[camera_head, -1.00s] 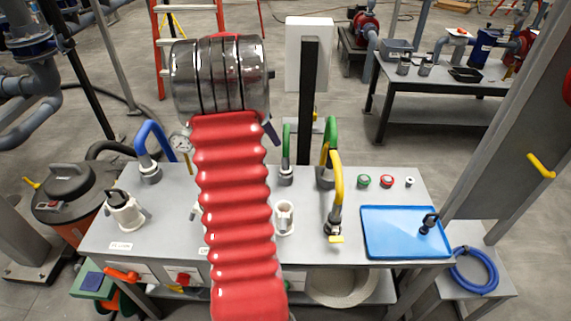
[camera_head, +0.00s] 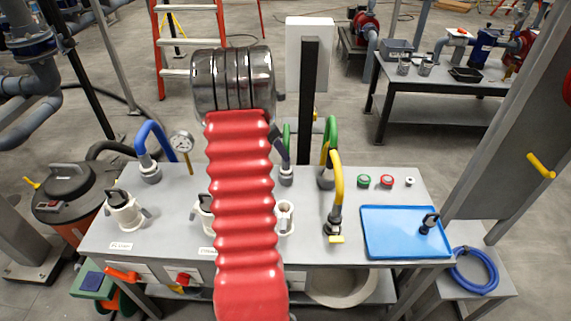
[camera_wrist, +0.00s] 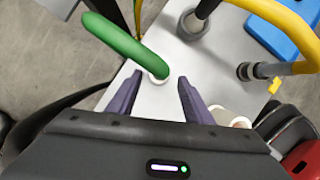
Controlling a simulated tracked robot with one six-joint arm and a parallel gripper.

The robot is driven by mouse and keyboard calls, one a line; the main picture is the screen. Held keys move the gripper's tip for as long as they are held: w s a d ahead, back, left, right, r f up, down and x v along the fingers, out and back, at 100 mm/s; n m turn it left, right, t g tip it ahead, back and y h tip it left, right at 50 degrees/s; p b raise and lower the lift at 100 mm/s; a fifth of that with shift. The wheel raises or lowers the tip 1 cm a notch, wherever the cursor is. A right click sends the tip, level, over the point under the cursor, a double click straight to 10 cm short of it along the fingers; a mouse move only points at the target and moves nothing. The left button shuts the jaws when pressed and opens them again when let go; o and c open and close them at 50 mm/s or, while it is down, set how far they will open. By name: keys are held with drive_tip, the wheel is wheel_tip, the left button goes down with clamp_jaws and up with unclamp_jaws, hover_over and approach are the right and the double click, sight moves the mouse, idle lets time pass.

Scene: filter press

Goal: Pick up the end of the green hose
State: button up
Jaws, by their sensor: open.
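The green hose (camera_wrist: 128,42) arches across the upper left of the wrist view. Its near end goes down into a pale collar (camera_wrist: 158,78) on the grey bench top. In the head view a green hose length (camera_head: 287,132) rises above a pale fitting, partly hidden by my arm. A thicker green length (camera_head: 332,132) stands to its right; I cannot tell whether they join. My gripper (camera_wrist: 158,95) is open and empty, its two purple-grey fingers spread on either side below the hose end. In the head view only one dark finger (camera_head: 281,146) shows past my wrist.
A yellow hose (camera_head: 337,180) stands close on the right, with a blue tray (camera_head: 400,235) beyond it. A blue hose (camera_head: 150,140) and a gauge (camera_head: 182,142) stand on the left. A white box on a black post (camera_head: 308,60) rises behind the bench.

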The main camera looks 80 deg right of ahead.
drive_tip(key=shift+x, duration=2.6)
drive_tip(key=shift+d, duration=0.15)
drive_tip(key=shift+c, duration=0.4)
drive_tip(key=shift+r, duration=0.1)
clamp_jaws()
